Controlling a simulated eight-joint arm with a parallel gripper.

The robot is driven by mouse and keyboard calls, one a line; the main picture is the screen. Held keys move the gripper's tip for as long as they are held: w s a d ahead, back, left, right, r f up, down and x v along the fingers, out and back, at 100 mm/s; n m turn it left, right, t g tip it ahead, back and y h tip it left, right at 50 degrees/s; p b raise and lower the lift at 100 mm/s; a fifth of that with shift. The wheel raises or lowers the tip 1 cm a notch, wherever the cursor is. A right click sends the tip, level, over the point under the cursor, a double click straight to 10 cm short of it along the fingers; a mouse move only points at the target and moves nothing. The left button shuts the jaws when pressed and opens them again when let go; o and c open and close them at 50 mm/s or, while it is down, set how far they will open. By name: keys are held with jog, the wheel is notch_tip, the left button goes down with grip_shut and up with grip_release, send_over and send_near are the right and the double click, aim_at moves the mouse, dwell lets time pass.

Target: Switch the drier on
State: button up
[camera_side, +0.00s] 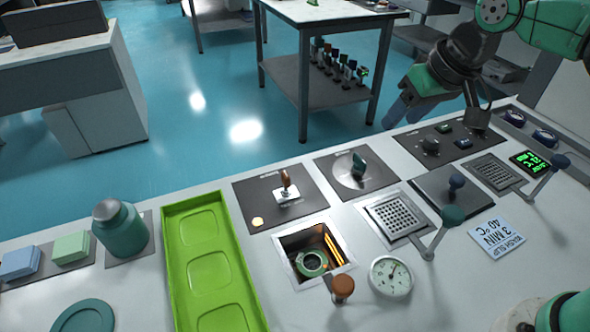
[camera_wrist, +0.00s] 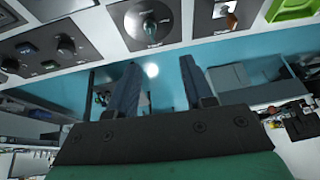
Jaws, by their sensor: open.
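No readable label marks the drier. A black panel (camera_side: 268,206) with a brown-handled toggle (camera_side: 286,186) and a lit yellow lamp (camera_side: 257,222) is on the bench; the toggle also shows in the wrist view (camera_wrist: 230,20). Right of it, a dial plate carries a dark green knob (camera_side: 358,168), also at the top of the wrist view (camera_wrist: 150,27). In front, a square well (camera_side: 300,240) glows orange inside and holds a green ring (camera_side: 311,263). My gripper (camera_side: 397,115) is open and empty beyond the bench's back edge, touching none of these. Its blue fingers (camera_wrist: 160,75) stand apart in the wrist view.
A black control panel (camera_side: 420,152) with several knobs is near my gripper. Levers with ball knobs (camera_side: 453,215), grates (camera_side: 395,217), a gauge (camera_side: 390,277) and a green digital display (camera_side: 531,162) crowd the right. A lime tray (camera_side: 168,255) and teal bottle (camera_side: 120,230) stand left.

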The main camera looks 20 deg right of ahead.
jog(key=s+d+f+t, duration=0.2)
jog(key=s+d, duration=0.2)
jog(key=s, duration=0.1)
jog(key=g, duration=0.3)
send_over(286, 174)
jog(key=s, duration=0.2)
jog(key=shift+h, duration=0.3)
notch_tip(286, 174, down, 6)
jog(key=shift+f, duration=0.15)
jog(key=shift+x, duration=2.5)
grip_shut()
